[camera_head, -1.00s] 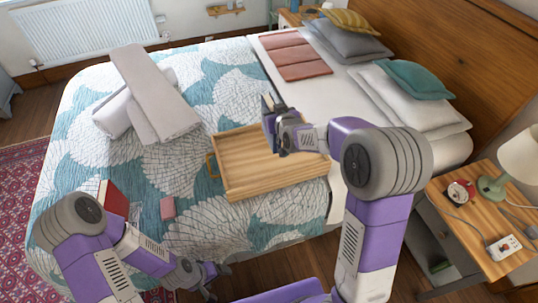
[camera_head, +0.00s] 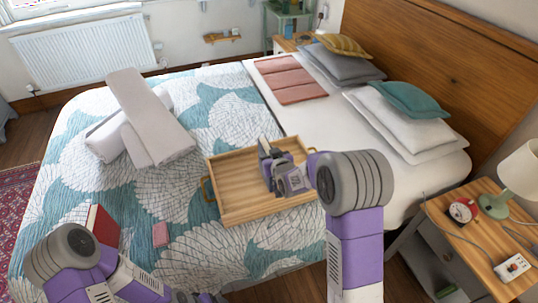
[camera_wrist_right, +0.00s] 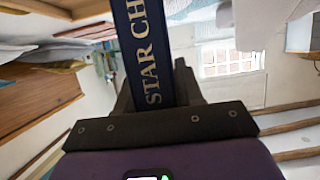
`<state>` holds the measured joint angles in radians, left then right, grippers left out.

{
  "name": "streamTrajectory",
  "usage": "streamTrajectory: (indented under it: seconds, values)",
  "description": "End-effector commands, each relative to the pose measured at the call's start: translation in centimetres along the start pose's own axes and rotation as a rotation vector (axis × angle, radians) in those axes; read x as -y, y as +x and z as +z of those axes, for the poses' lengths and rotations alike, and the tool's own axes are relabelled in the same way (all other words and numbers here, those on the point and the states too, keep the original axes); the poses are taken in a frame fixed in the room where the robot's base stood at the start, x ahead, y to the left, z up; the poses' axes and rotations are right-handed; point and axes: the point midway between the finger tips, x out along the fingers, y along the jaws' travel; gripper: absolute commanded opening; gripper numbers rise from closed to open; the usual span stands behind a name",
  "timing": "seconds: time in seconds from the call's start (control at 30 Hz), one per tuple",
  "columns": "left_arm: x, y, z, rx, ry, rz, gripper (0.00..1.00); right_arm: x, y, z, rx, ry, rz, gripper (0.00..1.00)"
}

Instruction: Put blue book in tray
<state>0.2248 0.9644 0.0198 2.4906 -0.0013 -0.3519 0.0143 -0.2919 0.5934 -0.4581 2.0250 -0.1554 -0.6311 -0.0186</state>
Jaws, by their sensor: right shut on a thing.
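The wooden tray (camera_head: 232,184) lies on the bed with its floor mostly bare. My right gripper (camera_head: 268,163) is over the middle of the tray, shut on the blue book (camera_head: 264,146). In the right wrist view the dark blue book (camera_wrist_right: 146,50) stands between the fingers, its spine showing the letters "STAR CH". The head view shows only a small part of the book, and I cannot tell whether it touches the tray floor. My left gripper (camera_head: 203,297) is at the bottom edge, partly cut off, and its opening cannot be made out.
A red book (camera_head: 102,226) and a small pink item (camera_head: 160,234) lie on the bed left of the tray. Rolled grey towels (camera_head: 150,118) are at the back left. Pillows (camera_head: 405,120) lie toward the headboard. A nightstand (camera_head: 470,235) with a lamp is at right.

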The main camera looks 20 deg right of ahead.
Motion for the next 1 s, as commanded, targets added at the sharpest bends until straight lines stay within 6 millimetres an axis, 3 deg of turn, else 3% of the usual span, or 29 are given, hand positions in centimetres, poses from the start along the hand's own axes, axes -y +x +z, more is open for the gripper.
streamTrajectory:
  seconds: [0.13,0.17,0.3,0.7,1.0]
  values:
    - [0.2,0.4,0.0,0.000,0.000,0.000,0.82,0.0,0.1,0.2,-0.004,0.001,0.000,0.00]
    - [0.1,0.4,0.0,0.000,0.000,0.000,0.82,0.0,0.1,0.3,0.000,0.001,0.000,0.39]
    - [0.1,0.3,0.0,0.000,0.000,0.000,0.82,0.0,0.1,0.2,0.000,0.000,0.000,0.61]
    - [-0.1,-0.2,0.0,0.000,0.000,0.000,0.82,0.0,-0.1,-0.2,0.000,0.000,0.000,0.62]
    - [-0.4,-1.0,0.1,0.000,0.000,0.000,0.82,0.0,-5.5,-0.3,0.000,0.003,0.000,0.62]
